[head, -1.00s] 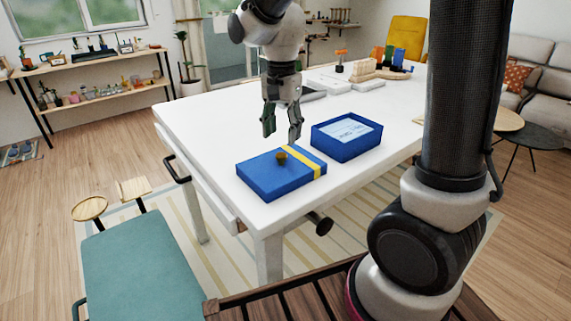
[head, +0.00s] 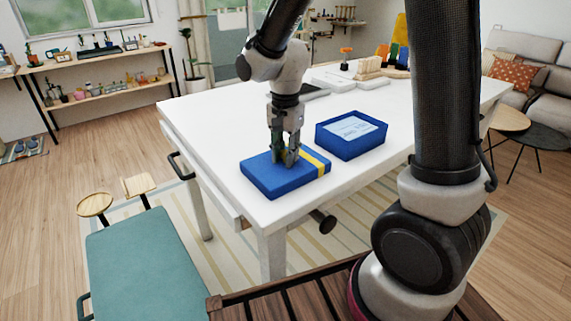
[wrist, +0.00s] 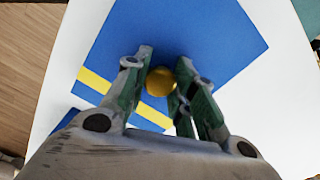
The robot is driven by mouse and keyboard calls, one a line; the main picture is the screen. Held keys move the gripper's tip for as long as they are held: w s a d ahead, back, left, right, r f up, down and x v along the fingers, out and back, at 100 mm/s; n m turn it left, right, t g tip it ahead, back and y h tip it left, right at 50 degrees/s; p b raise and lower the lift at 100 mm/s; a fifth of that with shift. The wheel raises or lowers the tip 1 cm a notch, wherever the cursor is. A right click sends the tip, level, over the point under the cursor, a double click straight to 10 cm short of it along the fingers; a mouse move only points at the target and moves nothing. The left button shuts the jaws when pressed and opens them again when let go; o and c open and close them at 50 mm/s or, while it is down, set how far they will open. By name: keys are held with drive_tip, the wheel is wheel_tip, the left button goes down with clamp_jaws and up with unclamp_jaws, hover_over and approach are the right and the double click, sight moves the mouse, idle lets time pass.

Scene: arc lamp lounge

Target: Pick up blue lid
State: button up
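The blue lid (head: 258,177) with a yellow stripe lies flat near the front edge of the white table. In the wrist view the lid (wrist: 200,38) fills the middle, and its round gold knob (wrist: 160,81) sits between my fingers. My gripper (head: 286,160) is lowered over the lid, pointing down; it also shows in the wrist view (wrist: 162,84) with its fingers apart on either side of the knob. A small gap shows beside the knob, so the fingers are not closed on it. In the head view the fingers hide the knob.
An open blue box (head: 350,146) with a pale label inside stands right of the lid on the white table (head: 215,125). Blocks and boards sit at the table's far end. A teal bench (head: 150,262) stands at the front left. The table's left part is clear.

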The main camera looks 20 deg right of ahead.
drive_tip(key=c, duration=0.3)
drive_tip(key=shift+c, duration=0.2)
